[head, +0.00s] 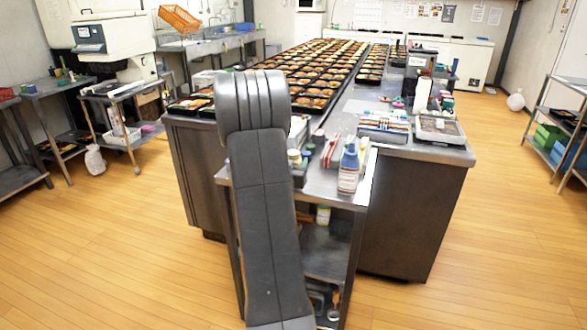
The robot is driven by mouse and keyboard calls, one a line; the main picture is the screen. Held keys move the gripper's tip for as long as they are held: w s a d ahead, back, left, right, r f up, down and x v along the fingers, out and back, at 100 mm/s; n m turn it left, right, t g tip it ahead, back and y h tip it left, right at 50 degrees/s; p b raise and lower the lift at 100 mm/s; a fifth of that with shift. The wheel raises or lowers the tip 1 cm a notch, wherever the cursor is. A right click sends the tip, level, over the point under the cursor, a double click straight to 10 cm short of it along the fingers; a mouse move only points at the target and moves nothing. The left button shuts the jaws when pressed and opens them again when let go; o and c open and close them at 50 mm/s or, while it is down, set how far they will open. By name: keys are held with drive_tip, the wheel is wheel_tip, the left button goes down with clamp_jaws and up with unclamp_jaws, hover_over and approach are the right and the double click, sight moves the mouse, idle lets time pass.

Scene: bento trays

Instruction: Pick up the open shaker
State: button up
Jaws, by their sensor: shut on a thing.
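In the head view my grey arm stands upright across the left middle of the picture. My gripper is not visible; the arm may hide it. I cannot make out an open shaker for certain. Small jars (296,160) stand on the small steel side table (322,186), right beside my arm and partly hidden by it. A bottle with a blue top and a white label (348,170) stands upright near that table's front right corner. A small pale container (323,214) stands on the shelf below.
Rows of filled bento trays (335,72) cover the long steel counter (425,152) behind. A shallow tray (440,129) and a rack of packets (383,127) sit at its near right end.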

drive_tip(key=shift+r, duration=0.1)
wheel_tip(320, 180, up, 10)
drive_tip(key=shift+f+p, duration=0.1)
drive_tip(key=shift+p, duration=0.7)
drive_tip(key=o, duration=0.4)
drive_tip(key=shift+o, duration=0.2)
drive_tip(key=shift+s, duration=0.1)
